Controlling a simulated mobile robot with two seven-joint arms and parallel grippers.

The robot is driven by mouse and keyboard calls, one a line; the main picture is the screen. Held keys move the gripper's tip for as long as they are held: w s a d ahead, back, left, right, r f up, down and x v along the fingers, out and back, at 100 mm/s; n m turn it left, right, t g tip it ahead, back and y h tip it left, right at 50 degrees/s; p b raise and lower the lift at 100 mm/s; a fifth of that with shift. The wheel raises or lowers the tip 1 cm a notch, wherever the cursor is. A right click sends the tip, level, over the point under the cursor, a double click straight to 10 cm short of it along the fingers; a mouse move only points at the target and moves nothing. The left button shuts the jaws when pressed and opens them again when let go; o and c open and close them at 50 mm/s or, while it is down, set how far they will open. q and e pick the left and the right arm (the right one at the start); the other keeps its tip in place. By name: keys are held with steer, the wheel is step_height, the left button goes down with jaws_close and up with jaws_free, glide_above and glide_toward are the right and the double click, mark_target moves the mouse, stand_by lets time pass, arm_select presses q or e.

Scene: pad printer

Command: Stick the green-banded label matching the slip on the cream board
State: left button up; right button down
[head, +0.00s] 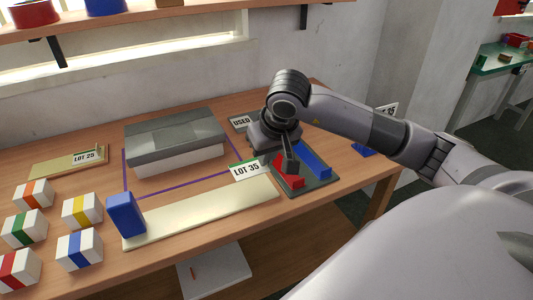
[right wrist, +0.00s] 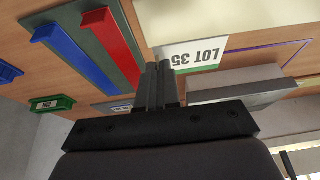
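A white card reading LOT 35 with a green band (head: 250,170) is at the right end of the cream board (head: 200,213), over a corner of the purple outline. It also shows upside down in the right wrist view (right wrist: 190,53). My right gripper (head: 290,163) points down just right of this card, over the dark tray. In the right wrist view its fingers (right wrist: 158,70) are together and overlap the card's near corner; I cannot tell whether they touch it. Another card ending in 35 (head: 389,109) is partly hidden behind my right arm. My left gripper is out of view.
A blue block (head: 125,215) stands at the cream board's left end. A grey-topped box (head: 175,137) is behind the board. Red (right wrist: 110,45) and blue bars lie on the dark tray. A tan board (head: 60,163) has a LOT 25 card. Several banded boxes (head: 82,210) are at left.

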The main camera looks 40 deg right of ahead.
mark_target(269, 170)
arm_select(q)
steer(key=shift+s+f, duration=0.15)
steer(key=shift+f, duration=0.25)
arm_select(e)
steer(key=shift+f+b, duration=0.65)
steer(key=shift+b, duration=0.05)
step_height(269, 170, down, 4)
steer(key=b, duration=0.4)
steer(key=shift+f, duration=0.3)
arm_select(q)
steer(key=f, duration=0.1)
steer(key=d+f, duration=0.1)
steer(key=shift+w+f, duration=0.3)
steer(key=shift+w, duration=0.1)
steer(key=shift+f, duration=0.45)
arm_select(e)
steer(key=shift+f, duration=0.25)
arm_select(q)
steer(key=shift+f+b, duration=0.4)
steer(key=shift+b, duration=0.25)
arm_select(e)
steer(key=shift+f, duration=0.4)
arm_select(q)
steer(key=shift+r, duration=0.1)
